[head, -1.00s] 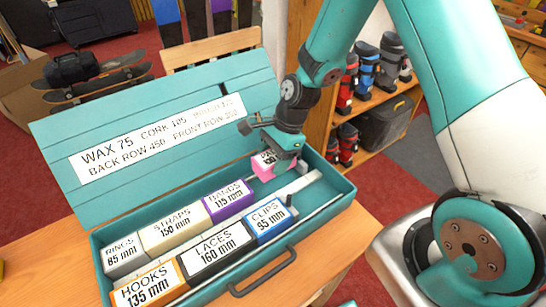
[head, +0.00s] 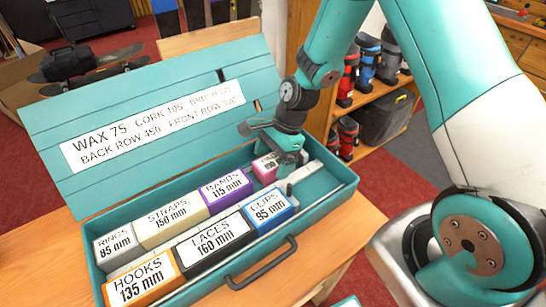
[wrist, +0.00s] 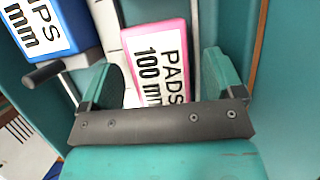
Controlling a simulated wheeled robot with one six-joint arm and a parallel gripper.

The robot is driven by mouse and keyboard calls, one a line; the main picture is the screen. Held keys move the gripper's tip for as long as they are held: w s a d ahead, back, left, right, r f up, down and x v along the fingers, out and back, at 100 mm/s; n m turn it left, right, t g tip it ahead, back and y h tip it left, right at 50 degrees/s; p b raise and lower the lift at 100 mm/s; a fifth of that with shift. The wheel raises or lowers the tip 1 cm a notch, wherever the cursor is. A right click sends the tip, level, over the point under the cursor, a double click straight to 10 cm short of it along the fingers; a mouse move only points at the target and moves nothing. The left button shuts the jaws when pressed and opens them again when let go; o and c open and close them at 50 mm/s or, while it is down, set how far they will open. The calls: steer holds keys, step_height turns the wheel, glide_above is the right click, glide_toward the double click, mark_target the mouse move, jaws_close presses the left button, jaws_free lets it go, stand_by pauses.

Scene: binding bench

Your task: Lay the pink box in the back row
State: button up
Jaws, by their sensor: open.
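The pink box (head: 264,168), marked PADS 100 mm, lies inside the teal case (head: 341,190) at the right end of the back row, beside the purple BANDS box (head: 227,187). My gripper (head: 284,170) is over its right part and hides some of it. In the wrist view the pink box (wrist: 158,62) lies between the two fingers of my gripper (wrist: 163,80). The fingers are open, with a gap showing on each side of the box. The part of the box nearest my gripper's palm is hidden.
The back row also holds the RINGS (head: 115,244) and STRAPS (head: 168,217) boxes. The front row holds HOOKS (head: 142,279), LACES (head: 215,242) and CLIPS (head: 269,209). A pale divider (head: 305,172) runs between the rows. The labelled lid (head: 200,85) stands open behind.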

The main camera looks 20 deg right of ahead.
steer(key=shift+r, duration=0.1)
steer(key=v, duration=1.7)
